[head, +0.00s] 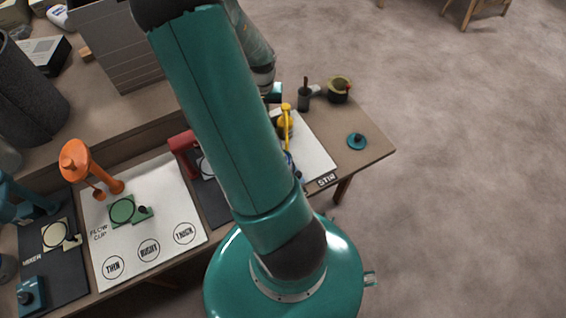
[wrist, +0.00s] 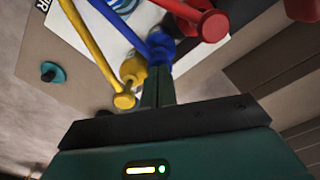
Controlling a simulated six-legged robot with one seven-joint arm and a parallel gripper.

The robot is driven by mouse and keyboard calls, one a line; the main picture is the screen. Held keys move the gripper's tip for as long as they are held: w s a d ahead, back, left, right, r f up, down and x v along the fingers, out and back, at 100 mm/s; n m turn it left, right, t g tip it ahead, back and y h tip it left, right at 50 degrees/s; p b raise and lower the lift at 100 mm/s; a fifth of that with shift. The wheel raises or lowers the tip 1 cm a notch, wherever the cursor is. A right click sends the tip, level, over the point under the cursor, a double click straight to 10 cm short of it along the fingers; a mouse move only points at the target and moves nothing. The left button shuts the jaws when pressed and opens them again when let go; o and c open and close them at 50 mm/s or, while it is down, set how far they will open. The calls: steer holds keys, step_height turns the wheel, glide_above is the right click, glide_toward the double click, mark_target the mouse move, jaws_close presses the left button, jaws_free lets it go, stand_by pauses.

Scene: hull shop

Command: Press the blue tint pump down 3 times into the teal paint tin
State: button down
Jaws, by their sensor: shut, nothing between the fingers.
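The blue pump (wrist: 160,42) stands between the yellow pump (wrist: 125,98) and the red pump (wrist: 212,24) in the wrist view. Its thin spout runs to the upper left. My gripper (wrist: 158,72) is shut and empty, its fingertips over the blue pump's head and hiding part of it. I cannot tell whether they touch. In the head view only a sliver of the blue pump (head: 289,160) shows beside my arm, and my fingertips are hidden. I cannot make out the teal paint tin for sure.
A teal lid with a dark knob (head: 357,141) lies near the bench's right end; it also shows in the wrist view (wrist: 52,72). Dark pots (head: 338,90) stand at the back right. An orange stand (head: 76,160) and a white mat (head: 165,215) are on the left.

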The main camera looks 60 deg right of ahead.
steer(key=shift+f, duration=0.3)
steer(key=shift+r, duration=1.5)
steer(key=shift+f, duration=0.1)
steer(key=shift+f, duration=1.35)
steer(key=shift+r, duration=1.45)
